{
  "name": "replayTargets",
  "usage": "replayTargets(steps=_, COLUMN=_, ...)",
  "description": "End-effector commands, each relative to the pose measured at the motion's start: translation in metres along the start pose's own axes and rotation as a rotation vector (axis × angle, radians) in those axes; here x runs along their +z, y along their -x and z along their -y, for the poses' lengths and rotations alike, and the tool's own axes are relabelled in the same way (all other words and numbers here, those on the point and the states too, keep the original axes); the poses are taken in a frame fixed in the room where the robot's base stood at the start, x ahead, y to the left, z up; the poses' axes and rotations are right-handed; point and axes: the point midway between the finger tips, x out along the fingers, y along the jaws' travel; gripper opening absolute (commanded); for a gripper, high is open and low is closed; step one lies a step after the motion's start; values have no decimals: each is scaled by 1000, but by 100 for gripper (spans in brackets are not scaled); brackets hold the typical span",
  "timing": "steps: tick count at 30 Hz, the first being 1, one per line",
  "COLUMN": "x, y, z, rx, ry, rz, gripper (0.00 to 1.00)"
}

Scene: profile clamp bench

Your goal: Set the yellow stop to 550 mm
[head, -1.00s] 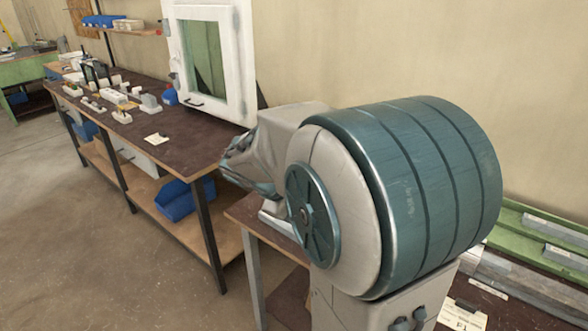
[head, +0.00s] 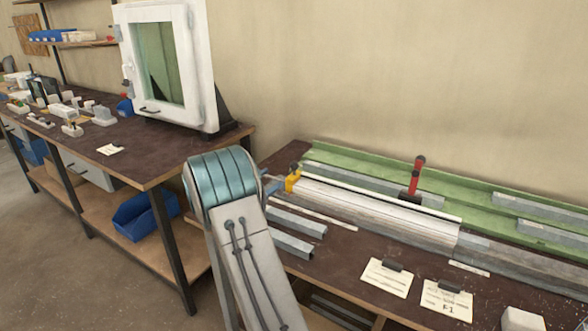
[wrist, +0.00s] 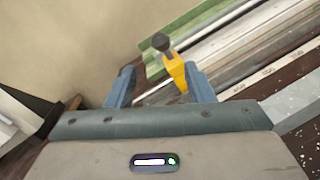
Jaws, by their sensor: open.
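The yellow stop (head: 293,179) sits at the left end of the metal profile rail (head: 375,208) on the right bench. In the wrist view the yellow stop (wrist: 175,72) with its dark round knob stands between and just beyond the fingertips of my gripper (wrist: 160,80). The gripper is open, one blue finger on each side of the stop; I cannot tell whether either touches it. In the head view my arm hides most of the gripper. A scale strip shows beside the rail in the wrist view, but its numbers are too small to read.
Loose grey profiles (head: 290,243) lie in front of the rail. Two note cards (head: 387,278) lie near the front edge. A white-framed window (head: 170,65) stands on the left bench.

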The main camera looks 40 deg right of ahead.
Motion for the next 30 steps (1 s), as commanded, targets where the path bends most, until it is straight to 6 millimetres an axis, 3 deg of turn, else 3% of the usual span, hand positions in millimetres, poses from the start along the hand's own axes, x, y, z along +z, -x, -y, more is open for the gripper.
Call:
replayTargets(steps=9, x=2, y=-68, z=2, rx=-5, ry=-1, rz=1, gripper=48)
replayTargets(steps=15, x=1, y=-103, z=2, rx=-5, ry=-1, rz=1, gripper=48)
replayTargets(steps=21, x=1, y=-120, z=1, rx=-3, ry=-1, rz=-1, gripper=48)
replayTargets(steps=30, x=0, y=-123, z=1, rx=-2, ry=-1, rz=-1, gripper=48)
